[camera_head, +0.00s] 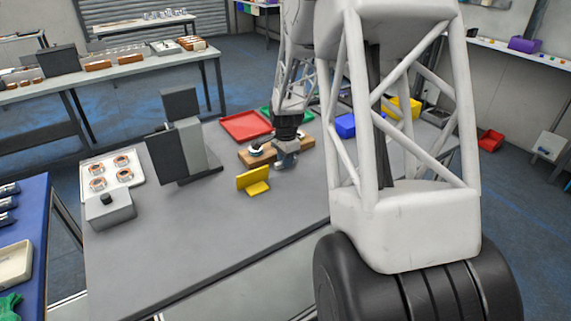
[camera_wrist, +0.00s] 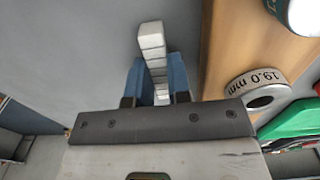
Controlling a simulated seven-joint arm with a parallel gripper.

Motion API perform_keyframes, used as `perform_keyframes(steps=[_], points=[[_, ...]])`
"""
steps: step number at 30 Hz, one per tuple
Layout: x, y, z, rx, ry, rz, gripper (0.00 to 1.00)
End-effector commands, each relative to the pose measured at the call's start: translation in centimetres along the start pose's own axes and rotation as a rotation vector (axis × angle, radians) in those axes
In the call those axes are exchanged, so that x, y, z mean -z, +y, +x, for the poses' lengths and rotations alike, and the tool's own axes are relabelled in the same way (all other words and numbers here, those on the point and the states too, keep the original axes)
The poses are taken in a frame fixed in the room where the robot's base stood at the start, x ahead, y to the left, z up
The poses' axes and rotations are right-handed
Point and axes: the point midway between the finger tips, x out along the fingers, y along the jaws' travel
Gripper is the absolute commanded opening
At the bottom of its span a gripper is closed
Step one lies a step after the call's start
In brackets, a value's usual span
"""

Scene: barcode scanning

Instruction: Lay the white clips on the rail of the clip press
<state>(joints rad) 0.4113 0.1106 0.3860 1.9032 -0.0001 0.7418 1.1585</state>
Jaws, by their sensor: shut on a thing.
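In the wrist view my gripper (camera_wrist: 155,88) has its two blue fingers shut on a strip of white segments (camera_wrist: 151,45), which look like the white clips in a row. The strip sticks out past the fingertips over a plain grey surface. In the head view my gripper (camera_head: 287,160) is low over the table, just right of a yellow angled piece (camera_head: 255,181) and beside a wooden board (camera_head: 305,141); the strip cannot be made out there. A grey device with dark panels (camera_head: 190,150) stands left of centre. I cannot tell which thing is the clip press; no rail is clearly visible.
A red tray (camera_head: 246,125) and a blue bin (camera_head: 346,125) are farther back. A tray of copper-coloured rings (camera_head: 101,168) and a grey box (camera_head: 110,211) stand left. The table front is clear.

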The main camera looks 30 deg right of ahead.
Motion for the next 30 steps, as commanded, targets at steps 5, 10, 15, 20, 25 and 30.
perform_keyframes(steps=[5, 10, 15, 20, 25, 30], points=[[0.0, 0.0, 0.0, 0.0, 0.0, 0.0, 0.0], [0.0, 0.0, -0.2, 0.001, 0.0, 0.0, 0.0], [0.0, 0.0, -1.0, 0.001, 0.001, 0.0, 0.0], [0.0, -0.1, -2.6, 0.002, 0.001, 0.0, 0.0], [-0.5, 1.1, -3.6, -0.001, -0.001, 0.0, 0.0], [-1.4, 3.4, -3.9, 0.001, 0.0, 0.0, 0.0]])
